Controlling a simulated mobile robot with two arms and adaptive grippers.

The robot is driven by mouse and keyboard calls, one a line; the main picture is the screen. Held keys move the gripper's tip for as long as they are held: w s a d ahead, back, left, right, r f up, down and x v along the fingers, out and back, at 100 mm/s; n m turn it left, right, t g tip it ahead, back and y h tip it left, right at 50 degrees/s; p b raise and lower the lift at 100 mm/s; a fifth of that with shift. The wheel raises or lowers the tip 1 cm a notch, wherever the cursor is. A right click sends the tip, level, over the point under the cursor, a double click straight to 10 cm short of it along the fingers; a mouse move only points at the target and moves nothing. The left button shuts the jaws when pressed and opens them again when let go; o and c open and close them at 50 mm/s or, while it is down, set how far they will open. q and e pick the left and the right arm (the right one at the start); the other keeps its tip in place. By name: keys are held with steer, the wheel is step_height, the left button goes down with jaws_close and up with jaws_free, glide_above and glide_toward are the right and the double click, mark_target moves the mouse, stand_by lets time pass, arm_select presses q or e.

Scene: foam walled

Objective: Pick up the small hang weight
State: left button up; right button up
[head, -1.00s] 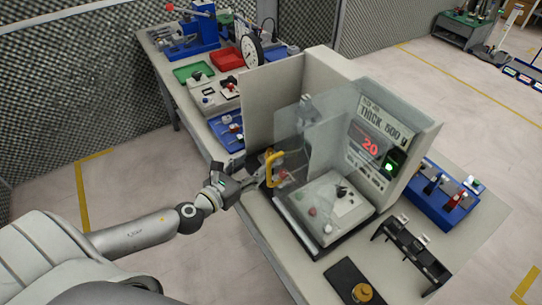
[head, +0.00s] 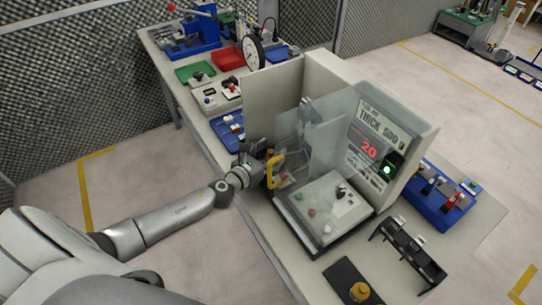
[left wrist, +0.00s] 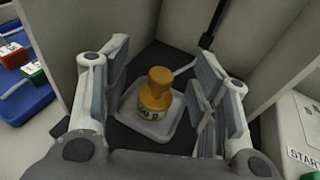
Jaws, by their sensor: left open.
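An orange-yellow weight (left wrist: 155,92) with a knob top and a partly readable label stands upright on a pale square pan (left wrist: 150,127) in the left wrist view. My left gripper (left wrist: 157,85) is open, with one finger on each side of the weight. The weight looks apart from the fingers. In the head view my left gripper (head: 262,163) is at the left opening of the grey test machine (head: 410,145), beside the yellow door handle (head: 274,170). The weight between the fingers is not clear there. My right gripper is out of view.
A clear door panel (head: 312,140) and grey walls stand close around the gripper. A brass-coloured weight (head: 361,292) sits on a black pad at the table's front. Blue trays (head: 228,130) lie to the left, and a black rack (head: 408,253) stands on the right.

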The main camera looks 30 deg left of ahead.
arm_select(q)
steer(key=shift+w, duration=0.3)
